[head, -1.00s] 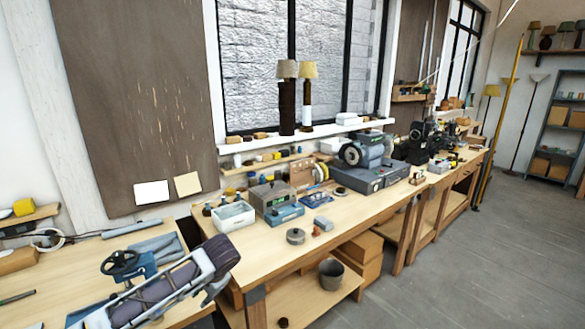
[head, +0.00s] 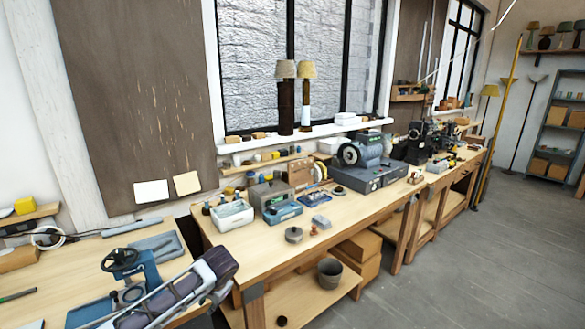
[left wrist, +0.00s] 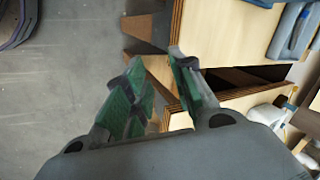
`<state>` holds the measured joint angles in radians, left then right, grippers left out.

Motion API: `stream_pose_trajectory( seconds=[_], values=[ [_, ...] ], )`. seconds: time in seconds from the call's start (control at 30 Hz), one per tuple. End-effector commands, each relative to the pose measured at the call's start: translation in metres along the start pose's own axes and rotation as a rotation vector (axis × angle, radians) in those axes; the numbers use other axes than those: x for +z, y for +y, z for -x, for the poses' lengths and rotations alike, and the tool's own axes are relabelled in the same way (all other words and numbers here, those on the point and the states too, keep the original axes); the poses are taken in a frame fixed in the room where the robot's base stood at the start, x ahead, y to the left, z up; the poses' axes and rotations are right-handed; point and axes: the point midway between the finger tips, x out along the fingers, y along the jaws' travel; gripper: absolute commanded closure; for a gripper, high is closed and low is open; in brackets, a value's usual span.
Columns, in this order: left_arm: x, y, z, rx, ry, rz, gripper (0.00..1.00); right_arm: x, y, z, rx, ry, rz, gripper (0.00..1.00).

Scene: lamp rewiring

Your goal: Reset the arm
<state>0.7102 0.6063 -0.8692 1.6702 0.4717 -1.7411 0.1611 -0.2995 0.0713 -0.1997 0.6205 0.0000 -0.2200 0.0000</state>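My left arm reaches in from the bottom left in the head view, and its end (head: 215,275) hangs by the near left corner of the middle workbench. The left wrist view shows my left gripper (left wrist: 157,66) with its two green-padded fingers spread and nothing between them. Floor and wooden bench parts show beyond the fingers. My right arm and right gripper are not in either view.
A blue device with a dark handwheel (head: 120,260) stands on the left bench (head: 60,270), close to my arm. The middle workbench (head: 345,215) carries a white bin (head: 232,213), tools and machines. Open floor (head: 460,260) lies to the right.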

Motion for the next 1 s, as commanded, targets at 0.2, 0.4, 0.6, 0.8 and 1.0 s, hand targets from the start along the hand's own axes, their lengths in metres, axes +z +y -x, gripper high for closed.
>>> stream_pose_trajectory(
  seconds=[0.2,0.4,0.6,0.8,1.0],
  values=[
    [-0.003,0.018,-0.046,0.053,0.024,0.035,0.75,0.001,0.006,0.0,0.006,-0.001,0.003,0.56],
    [0.003,0.045,-0.109,0.112,0.055,0.086,0.75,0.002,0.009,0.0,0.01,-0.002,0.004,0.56],
    [0.022,0.077,-0.174,0.161,0.075,0.134,0.75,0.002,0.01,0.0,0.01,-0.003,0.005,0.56],
    [0.057,0.114,-0.237,0.2,0.082,0.18,0.75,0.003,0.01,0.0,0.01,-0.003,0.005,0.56],
    [0.106,0.159,-0.294,0.233,0.079,0.22,0.75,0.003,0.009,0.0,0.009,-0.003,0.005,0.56]
  ],
)
